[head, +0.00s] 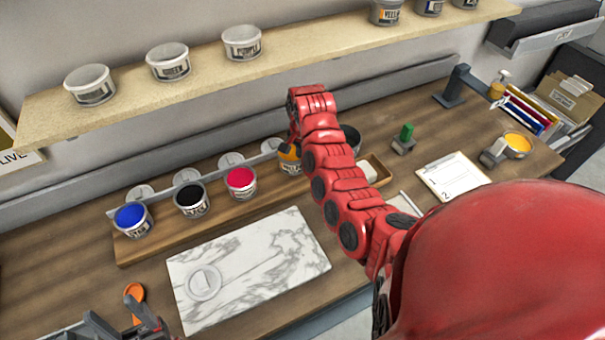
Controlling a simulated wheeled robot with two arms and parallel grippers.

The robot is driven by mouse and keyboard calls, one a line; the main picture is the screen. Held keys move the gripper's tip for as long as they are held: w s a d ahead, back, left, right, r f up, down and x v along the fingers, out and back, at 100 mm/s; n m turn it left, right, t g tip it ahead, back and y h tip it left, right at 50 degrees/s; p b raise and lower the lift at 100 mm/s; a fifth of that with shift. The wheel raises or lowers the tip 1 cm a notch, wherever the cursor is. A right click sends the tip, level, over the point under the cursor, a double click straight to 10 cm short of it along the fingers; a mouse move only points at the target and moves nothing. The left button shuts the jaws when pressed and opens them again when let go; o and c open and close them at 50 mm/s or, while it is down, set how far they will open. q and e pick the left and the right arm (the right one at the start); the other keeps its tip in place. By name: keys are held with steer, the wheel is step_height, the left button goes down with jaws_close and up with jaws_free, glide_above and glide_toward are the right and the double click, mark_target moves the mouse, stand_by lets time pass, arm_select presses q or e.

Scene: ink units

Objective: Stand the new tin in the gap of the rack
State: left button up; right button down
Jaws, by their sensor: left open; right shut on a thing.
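The wooden rack (135,248) runs along the back of the bench. It holds a blue tin (132,219), a black tin (191,200) and a red tin (241,182). My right gripper (291,140) is shut on a tin with yellow-orange colour and a pale label (291,162), to the right of the red tin. The tin looks upright at the rack, but I cannot tell whether it rests on it. A dark tin (351,138) shows partly behind my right arm. My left gripper (120,322) is open and empty at the lower left, away from the rack.
A marble slab (245,265) with a round lid-like disc lies in front of the rack. A shelf (300,48) with several tins hangs above. A clipboard (453,176) lies to the right.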

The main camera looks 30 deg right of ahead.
steer(key=shift+w+d, duration=0.3)
steer(key=shift+w, duration=0.1)
step_height(320, 180, down, 3)
steer(key=shift+b, duration=0.45)
steer(key=shift+f, duration=0.2)
steer(key=shift+f, duration=0.15)
steer(key=c, duration=1)
jaws_free()
